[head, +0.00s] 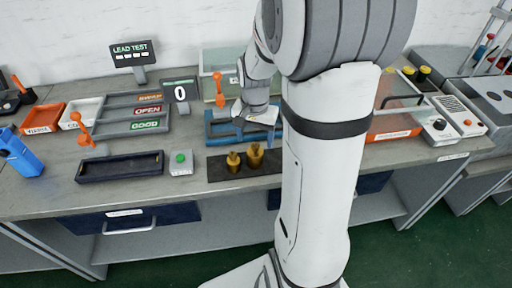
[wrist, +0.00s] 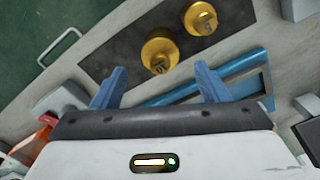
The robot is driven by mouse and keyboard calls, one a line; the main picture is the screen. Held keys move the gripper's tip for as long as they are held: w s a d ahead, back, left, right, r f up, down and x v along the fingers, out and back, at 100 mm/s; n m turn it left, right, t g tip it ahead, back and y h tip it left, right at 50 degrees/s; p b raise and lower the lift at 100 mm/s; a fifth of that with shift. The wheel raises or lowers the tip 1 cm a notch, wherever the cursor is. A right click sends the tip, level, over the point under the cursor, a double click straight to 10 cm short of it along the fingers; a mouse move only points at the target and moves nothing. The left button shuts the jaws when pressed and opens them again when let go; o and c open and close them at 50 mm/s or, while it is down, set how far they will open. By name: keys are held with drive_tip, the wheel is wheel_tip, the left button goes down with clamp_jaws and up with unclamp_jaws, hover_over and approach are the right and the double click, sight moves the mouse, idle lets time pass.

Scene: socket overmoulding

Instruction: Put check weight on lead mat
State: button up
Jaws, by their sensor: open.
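Two brass check weights stand upright on a flat dark mat (head: 222,177) at the bench front. The larger weight (head: 255,157) is on the right and the smaller one (head: 233,162) is on the left. In the wrist view, the larger weight (wrist: 160,50) lies just beyond the fingertips and the smaller one (wrist: 201,19) is farther off, both on the dark mat (wrist: 108,52). My gripper (wrist: 160,85) is open, its blue fingers apart with nothing between them. A black shallow tray (head: 120,168) is at left; no label shows which surface is the lead mat.
A blue fixture (head: 222,131) lies behind the mat. A green-button box (head: 180,162) stands left of it. Sorting trays (head: 148,111), a LEAD TEST display (head: 130,52) and a counter reading 0 (head: 180,92) are behind. My arm hides the bench's middle right.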

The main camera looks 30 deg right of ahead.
wheel_tip(320, 180, up, 4)
drive_tip(key=shift+f, duration=0.25)
drive_tip(key=s+a+r+n+t, duration=0.1)
drive_tip(key=s+a+r+n, duration=0.1)
drive_tip(key=s+a+n, duration=0.2)
drive_tip(key=s+a+r+n+t, duration=0.1)
drive_tip(key=s+a+r+n, duration=0.2)
drive_tip(key=s, duration=0.6)
drive_tip(key=shift+a+r+n+t, duration=0.35)
drive_tip(key=shift+a+n, duration=0.45)
drive_tip(key=shift+a, duration=0.25)
drive_tip(key=shift+r+p, duration=0.6)
